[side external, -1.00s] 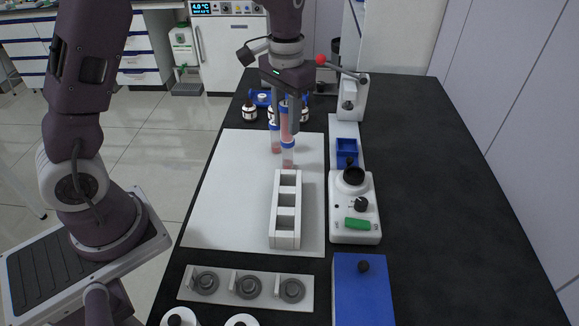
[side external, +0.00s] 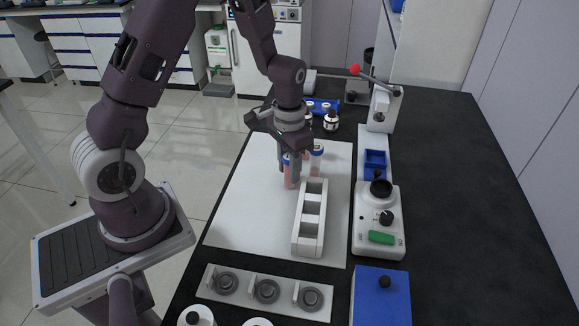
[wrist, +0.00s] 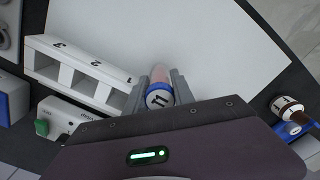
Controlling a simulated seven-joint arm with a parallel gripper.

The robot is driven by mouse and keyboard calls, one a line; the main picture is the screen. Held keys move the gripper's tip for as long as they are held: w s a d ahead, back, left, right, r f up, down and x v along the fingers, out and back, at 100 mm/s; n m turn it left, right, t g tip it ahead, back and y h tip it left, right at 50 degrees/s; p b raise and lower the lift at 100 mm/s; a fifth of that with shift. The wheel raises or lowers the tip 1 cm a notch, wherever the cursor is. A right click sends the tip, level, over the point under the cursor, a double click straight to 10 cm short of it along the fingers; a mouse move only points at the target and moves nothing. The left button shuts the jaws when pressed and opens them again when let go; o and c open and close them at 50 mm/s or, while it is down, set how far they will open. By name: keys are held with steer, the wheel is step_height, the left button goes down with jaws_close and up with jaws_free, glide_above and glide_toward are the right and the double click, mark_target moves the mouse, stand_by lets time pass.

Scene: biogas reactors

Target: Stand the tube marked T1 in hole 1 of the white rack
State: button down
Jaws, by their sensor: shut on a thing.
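My gripper (side external: 286,172) is shut on a blue-capped tube (side external: 291,174) with pinkish contents, held roughly upright just beyond and left of the rack. In the wrist view the tube's cap (wrist: 159,99) shows between the fingers; its white label seems to read T1, but is hard to make out. The white rack (side external: 308,245) stands on the white mat. In the wrist view the rack (wrist: 80,58) bears the numbers 3, 2 and 1, with 1 nearest my gripper. Its openings look empty. I cannot tell whether the tube's bottom touches the mat.
Another blue-capped tube (side external: 316,160) stands at the rack's far end, close right of my gripper. A white device with a black cup (side external: 380,222) and a blue tray (side external: 375,161) line the right. A grey holder (side external: 266,292) lies in front. The mat's left (side external: 245,215) is clear.

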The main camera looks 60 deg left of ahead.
steer(key=shift+f, duration=0.1)
steer(key=c, duration=1.3)
jaws_free()
steer(key=shift+c, duration=0.2)
steer(key=shift+t, duration=0.4)
steer(key=r, duration=0.3)
steer(key=d+r, duration=0.1)
steer(key=r, duration=0.5)
steer(key=shift+s+d+r, duration=0.1)
steer(key=shift+s+d, duration=0.1)
steer(key=shift+s, duration=0.2)
steer(key=s+d+r+t, duration=0.2)
steer(key=s+d+r, duration=0.2)
steer(key=s+r, duration=0.5)
step_height(320, 180, up, 4)
steer(key=shift+d+f+t, duration=0.2)
steer(key=shift+f+t, duration=0.05)
steer(key=shift+t, duration=0.15)
steer(key=shift+o, duration=0.2)
steer(key=s+d+r+t, duration=0.1)
steer(key=s+r, duration=0.1)
steer(key=s, duration=0.6)
steer(key=shift+d+r+t, duration=0.15)
steer(key=shift+r+t, duration=0.25)
steer(key=shift+o, duration=1.1)
steer(key=shift+s, duration=0.4)
